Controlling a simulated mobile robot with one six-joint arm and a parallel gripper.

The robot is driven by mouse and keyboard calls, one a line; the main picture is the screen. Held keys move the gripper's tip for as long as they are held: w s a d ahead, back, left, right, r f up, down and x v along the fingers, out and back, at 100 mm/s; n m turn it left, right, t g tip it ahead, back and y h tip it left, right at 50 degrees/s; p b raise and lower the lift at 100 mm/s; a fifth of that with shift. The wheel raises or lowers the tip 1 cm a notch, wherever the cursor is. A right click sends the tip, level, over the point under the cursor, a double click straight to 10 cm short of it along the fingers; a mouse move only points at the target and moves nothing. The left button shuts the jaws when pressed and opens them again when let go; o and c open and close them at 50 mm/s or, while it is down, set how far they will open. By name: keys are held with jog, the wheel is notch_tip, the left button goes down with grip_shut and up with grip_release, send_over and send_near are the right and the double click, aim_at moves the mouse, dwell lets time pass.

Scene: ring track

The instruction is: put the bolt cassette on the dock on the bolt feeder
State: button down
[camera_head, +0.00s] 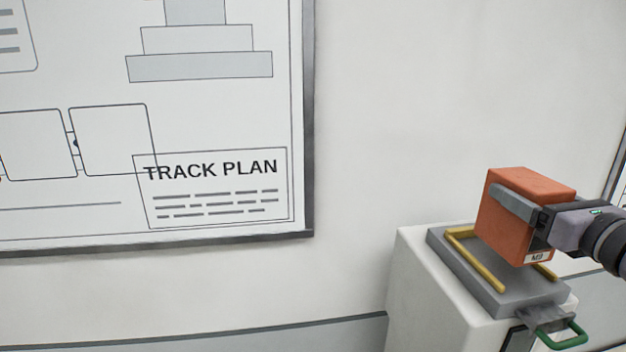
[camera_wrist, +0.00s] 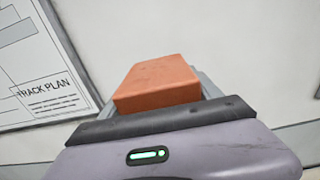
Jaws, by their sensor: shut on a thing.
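The bolt cassette (camera_head: 511,222) is an orange-red box with a small white label low on its near side. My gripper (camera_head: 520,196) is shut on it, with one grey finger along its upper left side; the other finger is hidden. The dock (camera_head: 462,263) is a grey plate with yellow rails on top of the white bolt feeder (camera_head: 420,285). The cassette is over the dock and appears a little above it, roughly upright; the exact gap cannot be told. In the wrist view the cassette (camera_wrist: 157,85) shows beyond the gripper body.
A green handle (camera_head: 562,338) sticks out at the dock's near right edge. A pale wall with a framed track plan board (camera_head: 215,190) stands behind and left. The space above and left of the feeder is clear.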

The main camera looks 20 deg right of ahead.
jog(key=shift+w, duration=1.2)
notch_tip(320, 180, down, 3)
jog(key=shift+f, duration=0.1)
jog(key=shift+d+f, duration=0.1)
jog(key=shift+f, duration=0.1)
jog(key=shift+f, duration=0.2)
jog(key=shift+c, duration=0.7)
grip_release()
